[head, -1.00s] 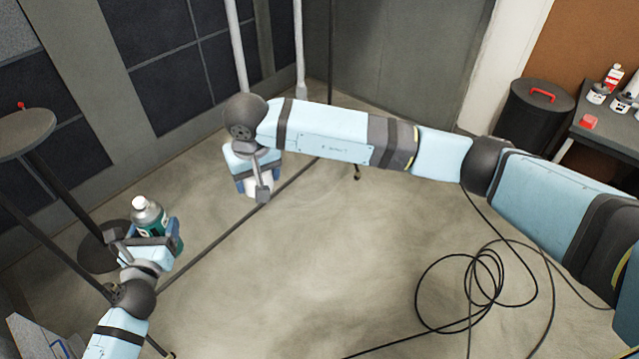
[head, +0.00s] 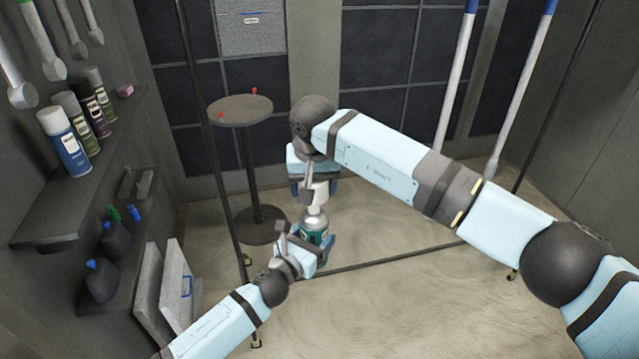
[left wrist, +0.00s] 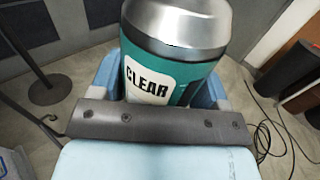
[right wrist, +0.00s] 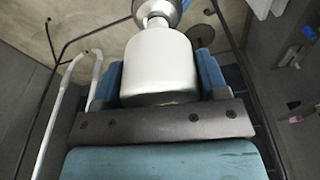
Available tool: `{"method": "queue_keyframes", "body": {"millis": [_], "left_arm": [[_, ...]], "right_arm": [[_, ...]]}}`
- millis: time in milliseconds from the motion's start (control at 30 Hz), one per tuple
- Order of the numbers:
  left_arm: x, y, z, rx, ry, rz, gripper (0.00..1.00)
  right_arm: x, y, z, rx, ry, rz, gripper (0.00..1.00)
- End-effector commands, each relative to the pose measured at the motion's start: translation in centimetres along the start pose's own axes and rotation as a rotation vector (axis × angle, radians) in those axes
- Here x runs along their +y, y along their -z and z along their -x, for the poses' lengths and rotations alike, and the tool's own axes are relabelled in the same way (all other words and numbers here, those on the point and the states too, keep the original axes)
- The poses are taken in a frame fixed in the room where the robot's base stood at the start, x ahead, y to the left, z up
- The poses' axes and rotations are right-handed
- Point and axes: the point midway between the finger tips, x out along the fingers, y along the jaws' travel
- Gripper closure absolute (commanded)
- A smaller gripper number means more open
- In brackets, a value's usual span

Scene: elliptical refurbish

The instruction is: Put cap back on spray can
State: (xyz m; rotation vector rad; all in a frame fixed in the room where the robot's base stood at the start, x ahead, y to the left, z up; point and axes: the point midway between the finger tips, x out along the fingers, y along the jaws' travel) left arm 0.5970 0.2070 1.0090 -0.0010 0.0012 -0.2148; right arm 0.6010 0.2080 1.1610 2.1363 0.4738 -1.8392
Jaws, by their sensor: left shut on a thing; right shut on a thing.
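The spray can (head: 314,232) is green with a silver top and stands about upright in my left gripper (head: 308,250). The left wrist view shows its green side and the "CLEAR" label (left wrist: 147,86) between the blue fingers. My right gripper (head: 314,187) is shut on the white cap (head: 320,196), close above the can. In the right wrist view the cap (right wrist: 160,65) sits between the fingers, with the can's silver top (right wrist: 158,10) just beyond its far end. I cannot tell whether cap and can touch.
A round table (head: 240,108) with small red items stands behind the grippers. At left, a shelf (head: 58,205) holds several spray cans, with dark jugs (head: 102,280) below. Dark thin poles stand nearby. The floor at right is open.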

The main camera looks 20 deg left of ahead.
Motion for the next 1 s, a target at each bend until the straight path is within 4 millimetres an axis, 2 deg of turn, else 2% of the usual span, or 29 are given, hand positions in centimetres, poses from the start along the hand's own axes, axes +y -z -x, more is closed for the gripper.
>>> {"method": "queue_keyframes", "body": {"millis": [700,1000], "left_arm": [[0.0,-0.1,0.0,-0.001,0.000,0.000,0.64],[0.0,-0.1,0.0,-0.001,0.000,0.000,0.64]], "right_arm": [[0.0,-0.7,-4.7,0.000,-0.001,-0.001,0.52],[0.0,-0.8,-5.3,0.001,-0.001,0.000,0.52]]}}
